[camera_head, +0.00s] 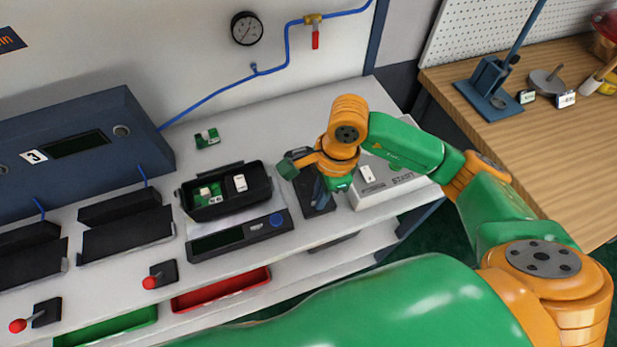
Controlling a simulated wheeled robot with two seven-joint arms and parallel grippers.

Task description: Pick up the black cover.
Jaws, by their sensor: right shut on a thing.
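The black cover (313,203) is a dark piece at the right of the white bench, under my right gripper (322,187). My right gripper reaches down over it from the right and is shut on it. The wrist and fingers hide part of the cover, and I cannot tell whether it still touches the bench. My left gripper is not in view.
An open black housing (228,206) with small green and white parts stands left of the gripper, behind a dark panel with a display (240,236). A light grey box (395,187) stands close on the right. A small green part (207,138) lies behind.

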